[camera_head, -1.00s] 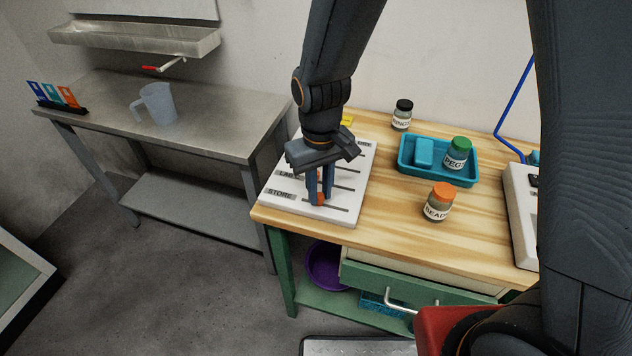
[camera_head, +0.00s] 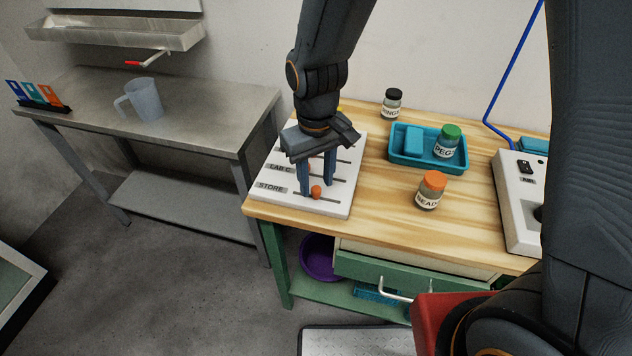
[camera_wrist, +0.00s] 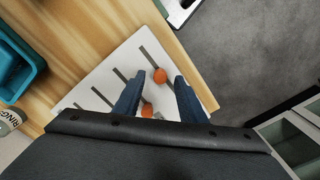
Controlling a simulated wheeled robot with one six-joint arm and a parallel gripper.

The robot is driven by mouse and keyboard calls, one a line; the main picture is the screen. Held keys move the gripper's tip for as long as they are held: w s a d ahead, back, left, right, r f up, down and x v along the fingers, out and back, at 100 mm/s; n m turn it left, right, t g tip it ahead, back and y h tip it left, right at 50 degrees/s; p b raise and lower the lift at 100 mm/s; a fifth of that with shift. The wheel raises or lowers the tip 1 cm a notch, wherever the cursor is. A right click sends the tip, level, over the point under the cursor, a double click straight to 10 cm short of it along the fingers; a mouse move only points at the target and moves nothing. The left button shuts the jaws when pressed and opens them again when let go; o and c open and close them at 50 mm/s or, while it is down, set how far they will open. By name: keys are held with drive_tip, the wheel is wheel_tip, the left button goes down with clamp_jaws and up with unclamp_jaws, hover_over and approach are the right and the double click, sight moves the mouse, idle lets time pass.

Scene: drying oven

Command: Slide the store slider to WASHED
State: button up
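The white slider board (camera_head: 339,205) lies on the left end of the wooden bench, with several dark slots and printed labels, STORE at its near edge. The orange store knob (camera_head: 316,192) sits partway along the nearest slot; it also shows in the wrist view (camera_wrist: 160,75). A second orange knob (camera_wrist: 147,110), on another slot, is mostly hidden behind my fingers in the head view. My gripper (camera_head: 318,188) points down over the board, its two blue fingers apart near the store knob. I cannot tell whether they touch it. The WASHED mark is not legible.
A BEADS jar (camera_head: 430,190) with an orange lid stands right of the board. A teal tray (camera_head: 428,163) holds a PEGS jar and a blue block. A RINGS jar (camera_head: 392,104) stands behind. A white device (camera_head: 519,215) stands at the right.

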sight(316, 188)
wheel_tip(316, 188, up, 6)
drive_tip(key=shift+r+b, duration=0.25)
drive_tip(key=shift+b, duration=0.25)
drive_tip(key=s+d+m, duration=0.1)
drive_tip(key=d+m, duration=0.2)
drive_tip(key=d, duration=0.7)
drive_tip(key=s+d+m+t, duration=0.1)
drive_tip(key=s+d+m, duration=0.1)
drive_tip(key=d, duration=0.8)
drive_tip(key=shift+s+f+m, duration=0.2)
drive_tip(key=shift+f+m, duration=0.15)
drive_tip(key=shift+m, duration=0.15)
drive_tip(key=shift+a, duration=0.1)
idle(1.4)
